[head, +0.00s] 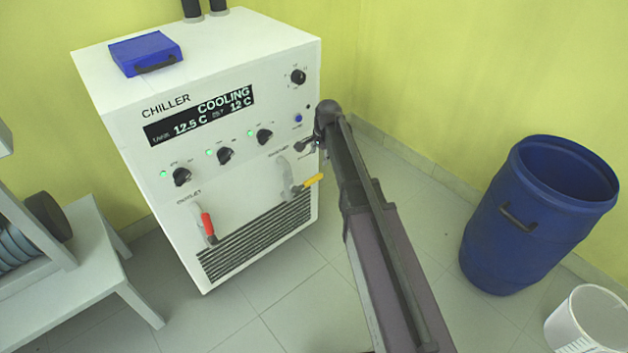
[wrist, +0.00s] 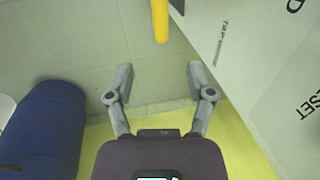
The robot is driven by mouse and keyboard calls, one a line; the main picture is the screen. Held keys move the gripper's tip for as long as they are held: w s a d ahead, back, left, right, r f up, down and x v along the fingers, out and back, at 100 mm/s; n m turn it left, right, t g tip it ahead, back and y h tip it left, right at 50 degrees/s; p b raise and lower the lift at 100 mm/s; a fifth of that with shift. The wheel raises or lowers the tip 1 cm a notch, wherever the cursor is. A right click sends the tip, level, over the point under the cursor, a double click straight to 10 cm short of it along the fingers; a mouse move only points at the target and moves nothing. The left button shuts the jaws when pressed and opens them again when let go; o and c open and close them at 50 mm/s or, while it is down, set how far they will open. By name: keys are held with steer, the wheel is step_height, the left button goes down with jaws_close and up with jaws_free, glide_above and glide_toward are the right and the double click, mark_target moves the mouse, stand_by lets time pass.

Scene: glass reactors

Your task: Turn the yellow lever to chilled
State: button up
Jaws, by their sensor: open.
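The yellow lever (head: 313,181) is on the lower right of the white chiller's front, on a grey valve. It points to the right and slightly up in the head view. In the wrist view the yellow lever (wrist: 160,20) hangs in from the top edge, beyond the fingertips and roughly in line with the gap between them. My gripper (wrist: 158,72) is open and empty, with floor and the wall's foot showing between its fingers. In the head view my gripper (head: 307,144) is above the yellow lever, near the chiller's right edge, partly hidden by my arm.
The chiller (head: 250,55) shows COOLING on its display (head: 200,115). A red lever (head: 208,224) is at its lower left, below several black knobs. A blue case (head: 146,52) lies on top. A blue drum (head: 530,215) and white bucket (head: 590,322) stand right; a bench (head: 75,265) stands left.

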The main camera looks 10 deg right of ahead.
mark_target(315, 178)
steer(key=shift+w+a+f+b, duration=0.25)
steer(key=shift+w+f+b, duration=0.1)
steer(key=shift+f+b, duration=1.65)
steer(key=shift+w+a+f+b, duration=0.2)
steer(key=shift+w+f+b, duration=0.1)
steer(key=shift+f+b, duration=1.7)
steer(key=shift+w+a+f+b, duration=0.25)
steer(key=shift+w+f+b, duration=0.1)
steer(key=shift+f+b, duration=1.65)
steer(key=shift+f, duration=0.15)
jaws_close()
